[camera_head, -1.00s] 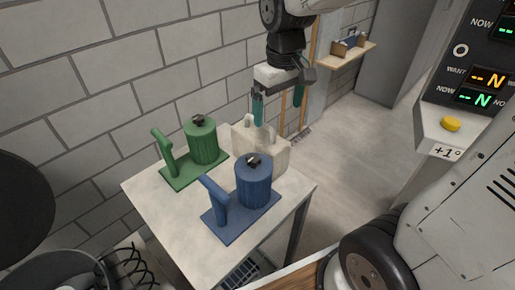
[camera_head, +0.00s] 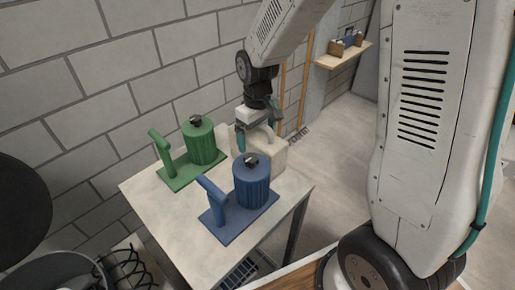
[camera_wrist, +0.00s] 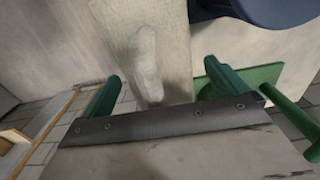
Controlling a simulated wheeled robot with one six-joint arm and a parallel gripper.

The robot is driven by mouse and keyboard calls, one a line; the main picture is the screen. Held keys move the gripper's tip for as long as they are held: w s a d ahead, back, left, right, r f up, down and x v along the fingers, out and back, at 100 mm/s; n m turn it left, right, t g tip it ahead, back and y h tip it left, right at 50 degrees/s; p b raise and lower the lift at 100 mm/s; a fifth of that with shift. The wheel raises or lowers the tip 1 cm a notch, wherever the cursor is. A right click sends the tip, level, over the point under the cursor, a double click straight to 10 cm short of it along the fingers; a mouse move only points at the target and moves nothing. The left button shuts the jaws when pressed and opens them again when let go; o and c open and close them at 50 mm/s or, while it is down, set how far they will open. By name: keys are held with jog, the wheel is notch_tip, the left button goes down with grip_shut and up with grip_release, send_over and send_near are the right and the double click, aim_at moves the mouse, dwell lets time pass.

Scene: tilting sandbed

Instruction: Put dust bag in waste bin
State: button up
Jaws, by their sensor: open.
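The dust bag (camera_head: 270,158) is a cream cloth-like bag on the small table, behind the blue canister. In the wrist view the bag (camera_wrist: 128,28) has a raised neck standing between my fingers. My gripper (camera_head: 256,141) is above the bag, pointing down. In the wrist view my gripper (camera_wrist: 165,88) is open, with one teal finger on each side of the neck. I cannot tell whether either finger touches it. A dark round bin (camera_head: 60,272) with a raised black lid is cut off at the lower left; it looks like the waste bin.
A blue canister (camera_head: 252,188) with a handle stands close in front of the bag. A green canister (camera_head: 199,145) with a handle stands to its left. The table's (camera_head: 150,200) front left is bare. A block wall is behind. Black coiled cable (camera_head: 120,270) lies beside the bin.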

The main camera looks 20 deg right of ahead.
jog(key=shift+f, duration=0.25)
jog(key=c, duration=2.1)
jog(key=shift+r, duration=0.1)
